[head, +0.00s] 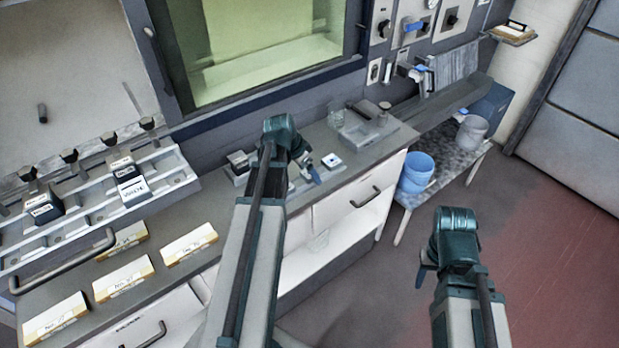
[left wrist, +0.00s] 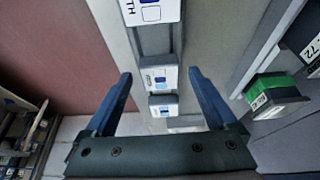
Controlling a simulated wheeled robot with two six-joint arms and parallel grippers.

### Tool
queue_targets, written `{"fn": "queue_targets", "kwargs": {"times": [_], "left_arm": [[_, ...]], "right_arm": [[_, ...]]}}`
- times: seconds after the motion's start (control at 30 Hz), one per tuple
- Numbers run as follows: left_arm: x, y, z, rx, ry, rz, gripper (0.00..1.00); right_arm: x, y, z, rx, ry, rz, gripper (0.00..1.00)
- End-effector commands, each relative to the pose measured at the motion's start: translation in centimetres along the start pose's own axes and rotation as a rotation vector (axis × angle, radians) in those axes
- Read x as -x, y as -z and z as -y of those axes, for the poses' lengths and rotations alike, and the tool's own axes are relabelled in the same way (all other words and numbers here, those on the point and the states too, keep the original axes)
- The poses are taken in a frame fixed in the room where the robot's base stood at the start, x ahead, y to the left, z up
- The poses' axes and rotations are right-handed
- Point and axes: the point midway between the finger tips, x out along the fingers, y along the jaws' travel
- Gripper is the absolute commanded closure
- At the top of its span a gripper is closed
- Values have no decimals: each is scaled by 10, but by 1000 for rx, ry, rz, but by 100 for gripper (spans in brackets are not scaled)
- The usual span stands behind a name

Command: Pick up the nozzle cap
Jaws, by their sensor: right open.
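I cannot pick out a nozzle cap for certain in either view. My left gripper (head: 310,172) is over the counter (head: 345,190) in the head view, partly hidden by its own wrist. In the left wrist view its two blue fingers (left wrist: 158,76) stand wide apart, with nothing gripped. Beyond and between them is a row of white-topped pieces with blue marks, the middle one (left wrist: 158,79) labelled. A small white-and-blue piece (head: 332,161) lies on the counter close to the left gripper. My right gripper (head: 424,264) is open and empty over the floor.
A clear-walled box (head: 362,129) and a glass (head: 335,115) stand farther back on the counter. Dark labelled blocks (head: 130,188) sit on a stepped rack (head: 165,168) at the left. The floor at right is clear.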

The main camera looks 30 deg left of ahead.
Motion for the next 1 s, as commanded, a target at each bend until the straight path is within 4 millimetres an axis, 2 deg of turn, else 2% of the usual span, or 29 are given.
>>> {"fn": "queue_targets", "kwargs": {"times": [0.03,0.07,0.47,0.5,0.77,1.0], "left_arm": [[0,0,0,0,0,0,20],[0,0,0,0,0,0,26],[0,0,0,0,0,0,98],[0,0,0,0,0,0,100],[2,1,0,0,0,0,100],[15,14,-6,0,0,0,100]], "right_arm": [[0,0,0,0,0,0,50],[0,0,0,0,0,0,50],[0,0,0,0,0,0,50],[0,0,0,0,0,0,50],[2,0,0,0,0,0,50],[19,-1,-2,0,0,0,50]]}}
